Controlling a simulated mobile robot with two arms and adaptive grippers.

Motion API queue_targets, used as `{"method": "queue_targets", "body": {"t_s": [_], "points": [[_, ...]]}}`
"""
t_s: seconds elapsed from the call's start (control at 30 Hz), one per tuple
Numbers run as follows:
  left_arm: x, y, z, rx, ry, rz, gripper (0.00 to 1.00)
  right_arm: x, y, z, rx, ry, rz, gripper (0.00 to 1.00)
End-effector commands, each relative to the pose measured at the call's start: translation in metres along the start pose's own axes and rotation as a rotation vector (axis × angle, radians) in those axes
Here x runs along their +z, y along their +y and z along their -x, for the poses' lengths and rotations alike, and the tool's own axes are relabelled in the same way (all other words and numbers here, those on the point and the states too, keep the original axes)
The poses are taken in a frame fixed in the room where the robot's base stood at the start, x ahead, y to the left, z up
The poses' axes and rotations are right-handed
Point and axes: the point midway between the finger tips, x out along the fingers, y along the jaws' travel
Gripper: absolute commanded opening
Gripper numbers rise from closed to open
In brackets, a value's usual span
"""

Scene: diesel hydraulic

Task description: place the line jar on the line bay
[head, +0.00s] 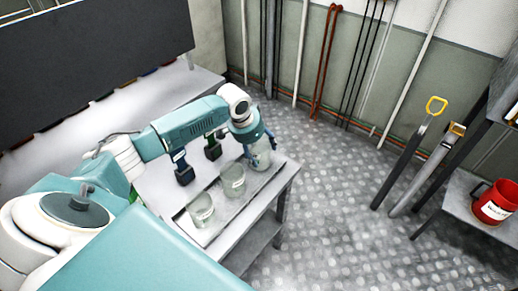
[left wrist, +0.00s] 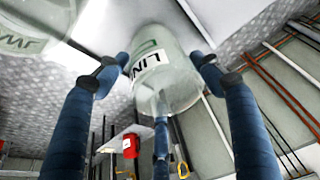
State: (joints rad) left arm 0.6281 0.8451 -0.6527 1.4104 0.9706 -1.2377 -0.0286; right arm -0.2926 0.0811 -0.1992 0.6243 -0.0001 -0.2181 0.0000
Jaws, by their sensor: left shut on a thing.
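The line jar is a clear, pale green jar (head: 260,159) at the right end of the workbench in the head view. In the left wrist view the jar (left wrist: 170,85) shows a white label, readable as "LIN". My left gripper (head: 259,143) is shut on it from above; its fingers (left wrist: 158,70) are around the jar in the left wrist view. The jar is at the far end of a light tray (head: 226,214); I cannot tell whether it touches the tray. No marking of the line bay is readable. My right gripper is not in view.
Two similar jars, a middle one (head: 233,181) and a near one (head: 202,211), stand in a row on the tray. Two dark power tools (head: 184,172) (head: 213,148) stand behind them. A red container (head: 494,202) sits on a shelf at right. The floor between is clear.

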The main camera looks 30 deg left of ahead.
Motion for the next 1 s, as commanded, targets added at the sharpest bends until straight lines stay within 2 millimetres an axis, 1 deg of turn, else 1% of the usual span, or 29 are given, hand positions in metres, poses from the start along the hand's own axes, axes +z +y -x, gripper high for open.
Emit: {"method": "queue_targets", "body": {"t_s": [0.03,0.17,0.37,0.4,0.47,0.5,0.83,0.93,1.0], "points": [[0.001,0.001,-0.003,0.001,0.001,0.0,0.31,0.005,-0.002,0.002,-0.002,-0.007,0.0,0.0],[0.001,0.0,-0.005,0.0,0.002,-0.001,0.31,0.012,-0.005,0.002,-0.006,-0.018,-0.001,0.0],[0.002,0.001,-0.006,0.0,0.001,-0.001,0.31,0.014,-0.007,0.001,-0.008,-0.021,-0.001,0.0],[0.002,0.001,-0.006,0.001,0.0,-0.001,0.7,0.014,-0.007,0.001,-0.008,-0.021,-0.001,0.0],[0.002,0.001,-0.006,0.0,0.0,-0.001,0.82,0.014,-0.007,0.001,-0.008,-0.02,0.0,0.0],[0.002,0.001,-0.006,0.0,0.0,-0.001,0.85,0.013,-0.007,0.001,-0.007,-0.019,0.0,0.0],[0.001,0.0,-0.003,-0.001,0.001,-0.001,0.85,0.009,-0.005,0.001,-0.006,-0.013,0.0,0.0],[0.001,-0.001,0.007,-0.002,0.003,-0.001,0.85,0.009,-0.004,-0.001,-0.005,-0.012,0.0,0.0],[0.001,-0.001,0.019,-0.002,0.004,-0.002,0.85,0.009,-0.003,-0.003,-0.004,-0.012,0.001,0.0]]}}
